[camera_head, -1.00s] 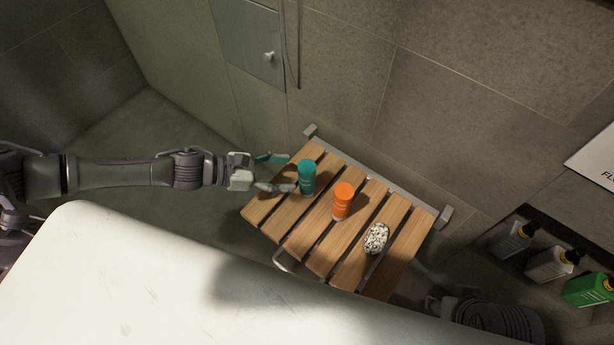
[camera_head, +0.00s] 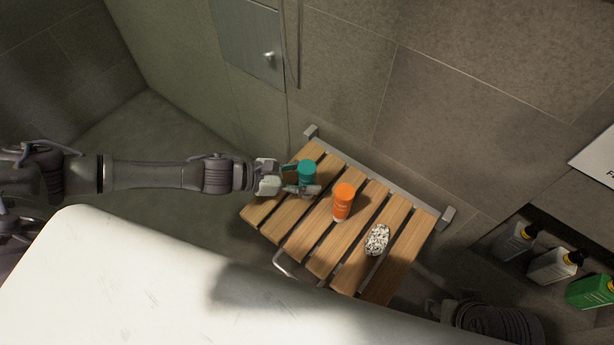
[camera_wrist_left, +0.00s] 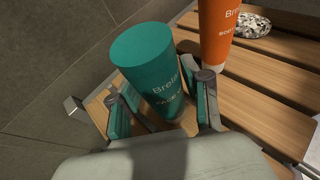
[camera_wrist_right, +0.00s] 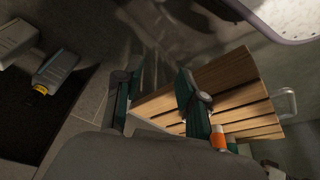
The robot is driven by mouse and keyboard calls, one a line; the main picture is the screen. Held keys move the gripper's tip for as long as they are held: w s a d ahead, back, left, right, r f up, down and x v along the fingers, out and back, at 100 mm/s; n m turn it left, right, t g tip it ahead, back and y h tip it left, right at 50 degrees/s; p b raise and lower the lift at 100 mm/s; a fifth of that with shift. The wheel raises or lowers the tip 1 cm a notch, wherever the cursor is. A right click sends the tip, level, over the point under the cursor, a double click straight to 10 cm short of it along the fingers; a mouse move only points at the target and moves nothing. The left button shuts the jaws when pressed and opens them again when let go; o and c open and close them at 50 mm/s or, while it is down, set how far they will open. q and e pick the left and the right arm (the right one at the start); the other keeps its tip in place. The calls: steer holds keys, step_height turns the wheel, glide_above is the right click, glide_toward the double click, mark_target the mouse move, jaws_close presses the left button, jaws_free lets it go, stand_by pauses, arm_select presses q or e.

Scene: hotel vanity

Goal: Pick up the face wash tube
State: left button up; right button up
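The face wash tube is a teal tube (camera_head: 306,173) standing upright, cap end down, on the slatted wooden seat. My left gripper (camera_head: 300,185) comes in from the left with its fingers around the tube. In the left wrist view the tube (camera_wrist_left: 158,75) stands between the two fingers (camera_wrist_left: 163,112), with what looks like a small gap on each side. My right gripper (camera_wrist_right: 158,105) is open and empty, low beside the seat; its arm shows at the bottom right of the head view.
An orange tube (camera_head: 343,202) stands just right of the teal one on the wooden seat (camera_head: 322,243). A speckled oval object (camera_head: 377,240) lies further right. The white counter (camera_head: 120,280) fills the front. Pump bottles (camera_head: 553,266) stand in a niche at right.

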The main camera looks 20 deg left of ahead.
arm_select(q)
steer(key=c, duration=0.7)
steer(key=shift+r, duration=0.1)
